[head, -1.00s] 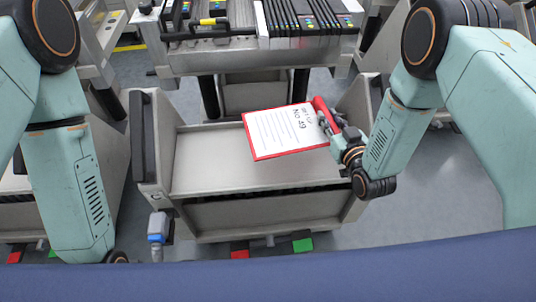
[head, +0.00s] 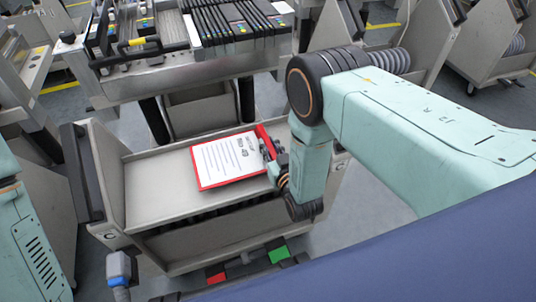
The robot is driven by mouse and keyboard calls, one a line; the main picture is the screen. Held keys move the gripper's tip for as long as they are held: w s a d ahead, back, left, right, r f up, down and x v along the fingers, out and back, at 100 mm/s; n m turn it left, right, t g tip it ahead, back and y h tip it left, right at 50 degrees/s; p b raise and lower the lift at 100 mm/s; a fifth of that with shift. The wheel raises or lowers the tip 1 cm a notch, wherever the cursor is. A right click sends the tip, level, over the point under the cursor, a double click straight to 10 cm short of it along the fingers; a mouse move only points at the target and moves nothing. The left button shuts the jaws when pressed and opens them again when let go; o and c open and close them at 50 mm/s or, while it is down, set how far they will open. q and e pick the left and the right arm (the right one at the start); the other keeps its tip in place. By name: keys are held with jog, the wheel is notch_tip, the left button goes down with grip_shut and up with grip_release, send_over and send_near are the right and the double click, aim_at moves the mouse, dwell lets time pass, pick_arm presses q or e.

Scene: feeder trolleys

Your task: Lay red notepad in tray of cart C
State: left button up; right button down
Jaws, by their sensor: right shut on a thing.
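The red notepad (head: 228,159), a white printed sheet on a red board, is over the right part of the tray of cart C (head: 147,190). My right gripper (head: 272,160) is shut on its right edge. The notepad looks roughly level; I cannot tell whether it touches the tray floor. The cart carries a letter C on its front left corner. The tray's left part is bare. Of my left arm (head: 33,245) only a part shows at the left edge, and its gripper is out of view.
Behind the cart stands a feeder trolley (head: 200,68) with black feeders and a yellow-marked handle (head: 138,42). More grey carts stand at the right (head: 495,50) and left. Red and green pedals (head: 278,254) lie low at the cart's front.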

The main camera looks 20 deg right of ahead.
notch_tip(320, 180, down, 3)
jog(key=shift+b, duration=0.55)
jog(key=shift+r, duration=0.1)
jog(key=c, duration=1.7)
grip_release()
jog(key=o, duration=0.5)
